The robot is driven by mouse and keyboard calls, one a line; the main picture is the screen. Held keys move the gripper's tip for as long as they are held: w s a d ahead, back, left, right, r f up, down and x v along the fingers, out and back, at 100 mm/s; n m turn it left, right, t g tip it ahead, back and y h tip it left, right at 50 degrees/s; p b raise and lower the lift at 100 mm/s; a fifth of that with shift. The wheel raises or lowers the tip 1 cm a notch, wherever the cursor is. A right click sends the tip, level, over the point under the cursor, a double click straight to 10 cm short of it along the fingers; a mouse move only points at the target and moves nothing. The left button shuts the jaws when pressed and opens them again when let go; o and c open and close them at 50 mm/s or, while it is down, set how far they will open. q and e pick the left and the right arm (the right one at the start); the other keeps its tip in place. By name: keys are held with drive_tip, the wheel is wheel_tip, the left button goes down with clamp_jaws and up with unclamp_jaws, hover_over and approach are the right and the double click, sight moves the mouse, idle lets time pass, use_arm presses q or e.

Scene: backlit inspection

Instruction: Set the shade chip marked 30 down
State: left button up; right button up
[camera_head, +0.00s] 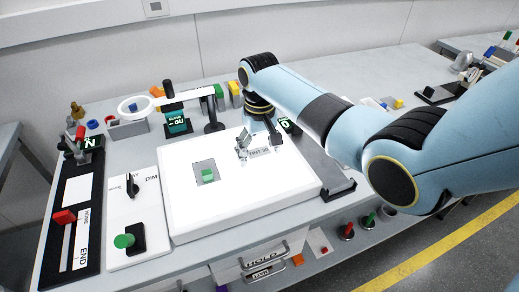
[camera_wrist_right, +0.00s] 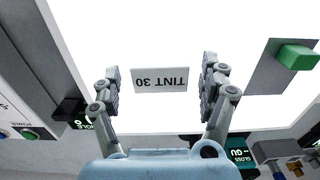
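The shade chip (camera_head: 259,152), a pale plate, lies on the bright white light panel (camera_head: 270,190) near its back right. In the right wrist view the chip (camera_wrist_right: 160,79) reads "TINT 30" upside down. My right gripper (camera_head: 243,148) is just over the panel beside the chip in the head view. In the right wrist view its two fingers (camera_wrist_right: 161,88) stand apart on either side of the chip, with a visible gap at each edge. It is open and holds nothing. My left gripper is in neither view.
A green block (camera_head: 208,175) sits on a grey square on the panel. A ring magnifier (camera_head: 137,107) and a gloss meter (camera_head: 176,122) stand behind it. A green dimmer knob (camera_head: 124,241) and a red slider (camera_head: 64,217) are at the left. The panel's front right is clear.

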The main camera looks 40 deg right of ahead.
sight(260, 153)
wheel_tip(260, 153, up, 12)
drive_tip(key=shift+r, duration=0.15)
idle(0.5)
idle(0.4)
